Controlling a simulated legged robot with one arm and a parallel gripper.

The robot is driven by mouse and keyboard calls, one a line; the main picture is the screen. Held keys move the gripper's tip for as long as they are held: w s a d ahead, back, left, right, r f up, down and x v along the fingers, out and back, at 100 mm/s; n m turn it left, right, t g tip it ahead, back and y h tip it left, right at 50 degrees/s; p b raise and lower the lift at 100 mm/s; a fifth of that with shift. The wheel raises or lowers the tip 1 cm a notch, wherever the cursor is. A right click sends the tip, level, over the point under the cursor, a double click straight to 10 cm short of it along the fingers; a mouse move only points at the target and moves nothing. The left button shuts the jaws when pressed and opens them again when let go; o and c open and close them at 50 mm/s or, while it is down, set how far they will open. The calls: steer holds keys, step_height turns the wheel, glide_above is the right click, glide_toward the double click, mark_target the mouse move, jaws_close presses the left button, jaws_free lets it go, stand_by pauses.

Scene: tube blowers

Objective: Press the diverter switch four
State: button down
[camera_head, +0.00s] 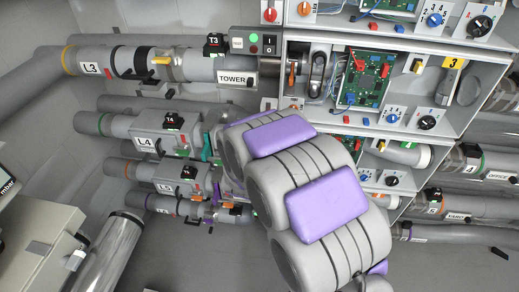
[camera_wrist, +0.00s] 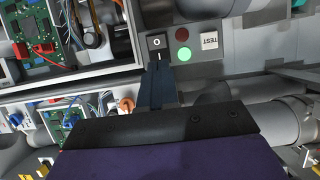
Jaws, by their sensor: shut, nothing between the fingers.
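In the wrist view a small grey control panel carries a black rocker switch (camera_wrist: 157,42) marked O, with a red and a green round light and a TEST label beside it. No number four shows on it. My gripper (camera_wrist: 159,66) is shut and empty, its fingertips right at the lower edge of this switch; I cannot tell whether they touch. In the head view my arm covers the gripper and this panel. A black part labelled T4 (camera_head: 174,121) sits on the L4 pipe unit (camera_head: 150,142), left of my arm.
A similar panel (camera_head: 257,42) with an I/O switch stands above, beside the TOWER pipe. Shelves with circuit boards (camera_head: 370,80) and knobs (camera_head: 427,122) lie right of it. Pipes fill the left wall. A grey box (camera_head: 40,240) and a shiny cylinder (camera_head: 112,245) stand at lower left.

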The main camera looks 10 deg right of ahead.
steer(key=b+x, duration=0.1)
steer(key=x, duration=0.8)
steer(key=shift+w+f, duration=0.15)
steer(key=shift+w, duration=0.05)
